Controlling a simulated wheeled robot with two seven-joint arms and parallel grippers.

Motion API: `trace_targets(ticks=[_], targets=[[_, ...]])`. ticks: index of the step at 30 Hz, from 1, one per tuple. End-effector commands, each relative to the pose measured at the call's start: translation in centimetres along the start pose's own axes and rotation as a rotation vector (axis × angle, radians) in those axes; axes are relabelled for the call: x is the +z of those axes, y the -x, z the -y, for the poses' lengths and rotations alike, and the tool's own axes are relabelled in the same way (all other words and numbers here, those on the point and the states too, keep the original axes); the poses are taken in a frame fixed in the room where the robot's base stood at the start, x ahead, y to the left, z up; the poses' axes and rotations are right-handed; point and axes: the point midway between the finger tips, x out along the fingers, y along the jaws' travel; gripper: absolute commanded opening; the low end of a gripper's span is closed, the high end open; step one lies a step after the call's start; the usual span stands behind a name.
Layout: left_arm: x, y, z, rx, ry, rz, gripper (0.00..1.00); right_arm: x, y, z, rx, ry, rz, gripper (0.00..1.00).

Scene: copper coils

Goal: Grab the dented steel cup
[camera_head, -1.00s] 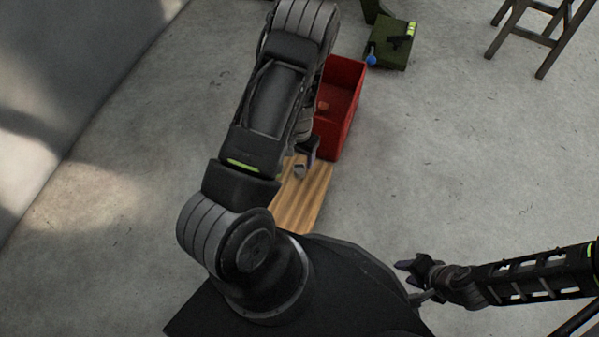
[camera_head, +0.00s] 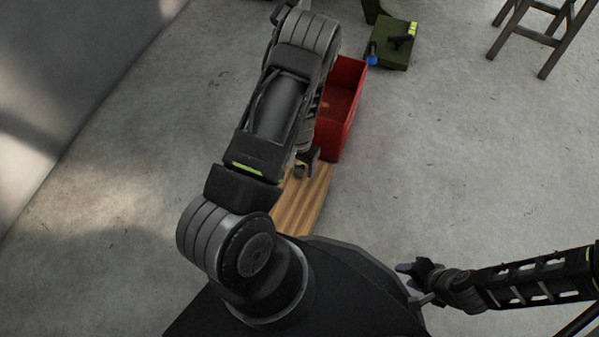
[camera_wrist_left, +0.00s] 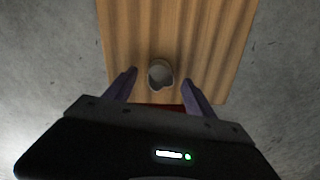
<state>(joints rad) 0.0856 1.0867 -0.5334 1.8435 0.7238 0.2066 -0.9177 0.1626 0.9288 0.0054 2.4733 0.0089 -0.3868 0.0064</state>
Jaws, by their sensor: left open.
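The dented steel cup (camera_wrist_left: 160,74) stands on a wooden board (camera_wrist_left: 205,50) in the left wrist view, its round rim seen from above. My left gripper (camera_wrist_left: 160,82) is open, with one finger to each side of the cup in that view; the height between them is hard to judge. In the head view my left gripper (camera_head: 306,164) is partly hidden by its own arm, above the board, and I cannot make out the cup clearly there. My right gripper (camera_head: 406,268) is at the lower right, away from the board, too small to read its jaws.
A red bin (camera_head: 345,110) stands at the far end of the board, close to my left gripper. A green box (camera_head: 391,52) with a blue part lies beyond it. A wooden stool (camera_head: 540,35) stands at the upper right.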

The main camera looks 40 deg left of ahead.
Motion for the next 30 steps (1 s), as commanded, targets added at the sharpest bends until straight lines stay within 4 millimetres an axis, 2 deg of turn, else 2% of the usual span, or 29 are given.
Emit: trace_targets(ticks=[1,5,23,30], targets=[[0.0,-1.2,0.0,-0.001,0.0,0.001,0.63,0.0,-0.8,-0.3,0.0,0.0,-0.001,0.36],[0.0,-2.2,0.1,-0.001,0.0,0.0,0.63,-0.1,-1.2,-0.4,0.0,0.0,-0.005,0.36],[0.0,-2.1,0.0,0.0,0.0,0.0,0.63,-0.1,-1.1,-0.3,0.0,0.0,-0.006,0.36],[0.0,-2.1,0.0,0.0,0.0,0.0,0.45,-0.1,-1.1,-0.3,0.0,0.0,-0.006,0.36]])
